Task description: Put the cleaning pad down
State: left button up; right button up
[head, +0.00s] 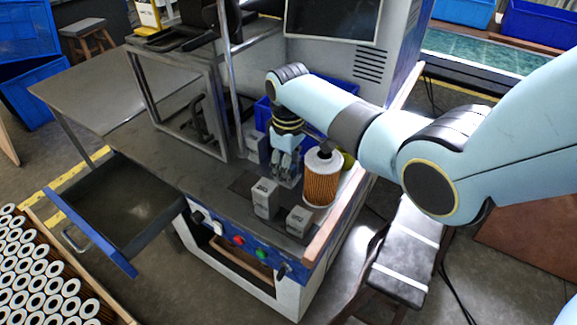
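My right gripper (287,176) points down over the worktop, close behind a grey block and to the left of the filter cartridge. Its fingers are small and partly merge with the grey parts around them, so I cannot tell whether they are open or shut, or whether they hold anything. I cannot make out a cleaning pad for certain. A yellow-green thing (348,161) shows partly behind the cartridge, too hidden to identify. My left gripper is not in view.
A pleated orange-brown filter cartridge (321,182) stands upright near the worktop's right edge. Grey blocks (265,198) (299,221) stand around the gripper. An open drawer (130,208) juts out at left. A blue bin (262,112) is behind. Bare worktop (165,150) lies to the left.

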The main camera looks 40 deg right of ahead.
jog(key=shift+o, duration=1)
jog(key=shift+r, duration=0.25)
notch_tip(320, 180, up, 12)
jog(key=p, duration=0.1)
jog(key=shift+f, duration=0.15)
